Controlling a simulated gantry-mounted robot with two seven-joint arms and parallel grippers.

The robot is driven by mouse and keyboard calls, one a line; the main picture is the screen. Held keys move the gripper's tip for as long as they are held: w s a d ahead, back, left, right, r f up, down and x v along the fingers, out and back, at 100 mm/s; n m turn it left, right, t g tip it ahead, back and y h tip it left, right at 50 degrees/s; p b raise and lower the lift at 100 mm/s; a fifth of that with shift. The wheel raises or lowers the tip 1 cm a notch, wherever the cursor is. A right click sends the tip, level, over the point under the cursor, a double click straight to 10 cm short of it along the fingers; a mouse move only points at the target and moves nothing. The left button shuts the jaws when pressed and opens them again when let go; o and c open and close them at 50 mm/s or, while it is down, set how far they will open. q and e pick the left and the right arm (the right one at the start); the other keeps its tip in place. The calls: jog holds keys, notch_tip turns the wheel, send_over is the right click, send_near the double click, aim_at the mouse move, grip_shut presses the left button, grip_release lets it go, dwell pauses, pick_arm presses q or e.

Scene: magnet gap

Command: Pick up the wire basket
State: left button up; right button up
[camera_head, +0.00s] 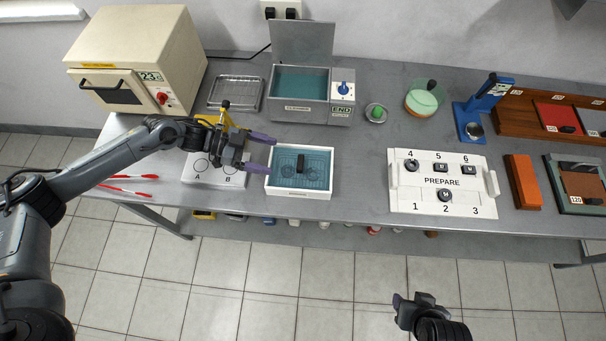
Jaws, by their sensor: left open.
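The wire basket (318,169) appears as a fine mesh with a dark upright handle (300,162). It sits in a white tray (299,194) with a teal inside, near the table's front edge. Two ring shapes show faintly through the mesh. My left gripper (258,153) is open, with its two purple fingers pointing right at the tray's left side. Nothing shows between the fingers, and I cannot tell whether they touch the tray. My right gripper (413,301) is low in the picture, in front of the table, and its jaw opening is unclear.
A cleaner (285,110) with a raised lid and teal bath stands behind the tray. An oven (139,60) is at back left. The PREPARE board (442,183) is to the right, with bare table between.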

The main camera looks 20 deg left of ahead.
aim_at(302, 162)
pick_arm(q)
jog(key=x, duration=0.7)
jog(key=shift+w+d+r, duration=0.1)
jog(key=shift+w+r, duration=0.05)
jog(key=shift+r, duration=0.15)
jog(key=x, duration=0.4)
jog(key=shift+d+f+p, duration=0.15)
jog(key=shift+d+p, duration=0.05)
jog(key=shift+p, duration=0.15)
jog(key=shift+w+d+f, duration=0.1)
jog(key=shift+d+f, duration=0.1)
jog(key=shift+d, duration=0.15)
pick_arm(e)
jog(key=shift+d+r, duration=0.3)
jog(key=shift+r, duration=0.05)
pick_arm(q)
jog(key=shift+r, duration=0.1)
grip_shut()
jog(key=shift+r, duration=0.15)
pick_arm(e)
jog(key=shift+d+r, duration=0.1)
jog(key=shift+r, duration=0.05)
